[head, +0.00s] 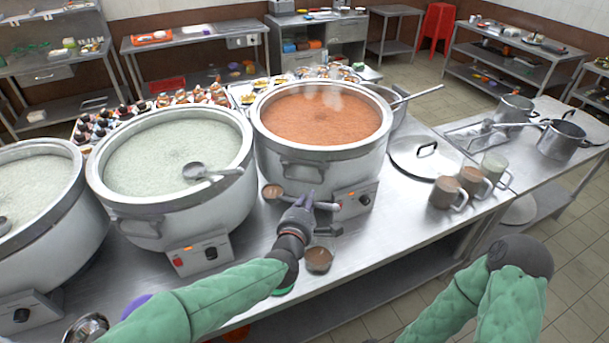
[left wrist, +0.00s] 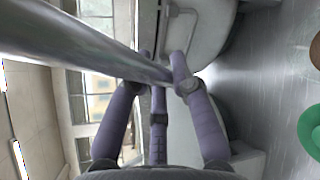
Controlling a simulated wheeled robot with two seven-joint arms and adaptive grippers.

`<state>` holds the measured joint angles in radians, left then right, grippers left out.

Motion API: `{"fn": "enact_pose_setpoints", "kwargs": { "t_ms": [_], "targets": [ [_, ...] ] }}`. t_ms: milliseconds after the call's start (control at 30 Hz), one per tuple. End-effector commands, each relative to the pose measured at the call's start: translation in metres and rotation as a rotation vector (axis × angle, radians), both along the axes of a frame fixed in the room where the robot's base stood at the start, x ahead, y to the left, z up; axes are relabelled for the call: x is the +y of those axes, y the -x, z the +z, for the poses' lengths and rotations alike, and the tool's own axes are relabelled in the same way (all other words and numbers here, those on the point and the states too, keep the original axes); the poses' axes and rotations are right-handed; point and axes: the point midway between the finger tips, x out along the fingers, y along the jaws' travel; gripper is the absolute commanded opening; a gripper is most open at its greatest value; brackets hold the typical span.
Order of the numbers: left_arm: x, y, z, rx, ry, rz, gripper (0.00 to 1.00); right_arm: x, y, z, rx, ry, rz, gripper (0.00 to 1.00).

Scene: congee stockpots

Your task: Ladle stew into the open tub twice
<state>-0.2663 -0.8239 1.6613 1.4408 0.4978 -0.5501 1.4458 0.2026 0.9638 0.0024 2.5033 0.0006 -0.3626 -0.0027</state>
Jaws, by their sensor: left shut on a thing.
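The stew pot (head: 289,160) is a large steel pot of steaming orange-red stew. My left gripper (head: 298,208) is in front of it, shut on a ladle. The ladle's bowl (head: 272,192) is left of the gripper, outside the pot, and looks brown inside. In the left wrist view the ladle's metal handle (left wrist: 90,45) runs between the purple fingers of my left gripper (left wrist: 165,85). A clear tub (head: 319,259) with brown contents stands on the counter, just below and right of the gripper. My right gripper is out of view.
Several mugs (head: 446,192) and a pot lid (head: 425,157) are on the counter at right. A green round thing (head: 283,290) is partly hidden by my left arm.

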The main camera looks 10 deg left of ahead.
Motion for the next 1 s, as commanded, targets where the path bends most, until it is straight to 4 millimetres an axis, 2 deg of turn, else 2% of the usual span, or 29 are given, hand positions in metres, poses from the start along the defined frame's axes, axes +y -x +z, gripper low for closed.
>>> {"fn": "enact_pose_setpoints", "kwargs": {
  "t_ms": [33, 200, 433, 700, 1000],
  "targets": [
    [-0.004, 0.004, -0.018, 0.006, -0.005, 0.006, 0.0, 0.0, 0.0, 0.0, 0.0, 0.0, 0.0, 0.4],
    [-0.013, 0.019, -0.062, 0.005, -0.003, 0.03, 0.0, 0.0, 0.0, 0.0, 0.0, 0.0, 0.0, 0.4],
    [-0.021, 0.036, -0.103, 0.004, -0.002, 0.05, 0.0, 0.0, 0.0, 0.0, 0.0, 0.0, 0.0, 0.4],
    [-0.025, 0.05, -0.135, 0.002, -0.002, 0.07, 0.0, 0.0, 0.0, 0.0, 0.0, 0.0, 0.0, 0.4],
    [-0.025, 0.054, -0.146, -0.002, -0.001, 0.079, 0.0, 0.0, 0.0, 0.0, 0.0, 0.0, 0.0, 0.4]
  ]
}}
